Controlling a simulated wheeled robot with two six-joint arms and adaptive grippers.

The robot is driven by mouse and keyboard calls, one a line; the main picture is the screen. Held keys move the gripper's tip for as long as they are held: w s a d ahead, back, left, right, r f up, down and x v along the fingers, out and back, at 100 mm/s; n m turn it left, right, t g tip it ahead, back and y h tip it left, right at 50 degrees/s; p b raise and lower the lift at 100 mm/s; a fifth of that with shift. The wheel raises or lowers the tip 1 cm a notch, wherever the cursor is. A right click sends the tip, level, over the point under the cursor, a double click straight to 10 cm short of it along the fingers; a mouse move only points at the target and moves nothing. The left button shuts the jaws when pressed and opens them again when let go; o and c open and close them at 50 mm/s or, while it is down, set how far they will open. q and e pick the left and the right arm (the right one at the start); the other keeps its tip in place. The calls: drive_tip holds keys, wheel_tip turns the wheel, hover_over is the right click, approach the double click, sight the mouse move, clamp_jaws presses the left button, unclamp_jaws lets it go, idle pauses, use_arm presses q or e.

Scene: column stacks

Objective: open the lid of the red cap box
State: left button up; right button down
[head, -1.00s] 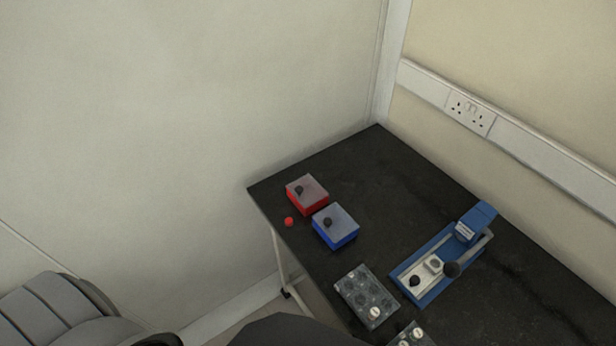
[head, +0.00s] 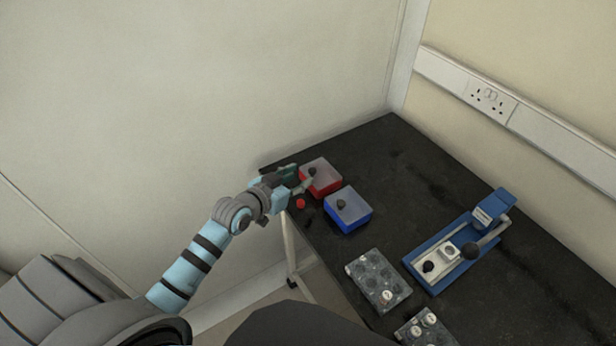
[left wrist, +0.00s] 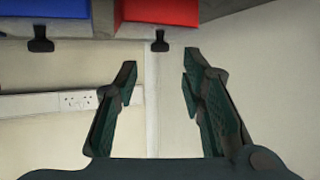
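The red cap box (head: 327,182) stands near the table's far left corner, with a grey lid and a black knob (head: 312,171) on it. The lid is down. My left gripper (head: 303,180) is at the box's left side, close to the knob in the head view. In the left wrist view the fingers (left wrist: 158,74) are spread apart with nothing between them. The red box (left wrist: 160,12) and its knob (left wrist: 160,42) show at the top there, beyond the fingertips, the knob lined up with the gap. My right gripper is not in view.
A blue box (head: 350,215) with a similar knob stands close in front of the red one. A small red cap (head: 300,203) lies beside them. The table's back (head: 400,150) is clear.

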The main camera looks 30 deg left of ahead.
sight(312, 170)
use_arm(q)
drive_tip(key=b+x, duration=0.1)
drive_tip(key=x, duration=0.4)
drive_tip(key=shift+w+d+f, duration=0.1)
drive_tip(key=shift+w+f, duration=0.1)
drive_tip(key=shift+w, duration=0.15)
clamp_jaws()
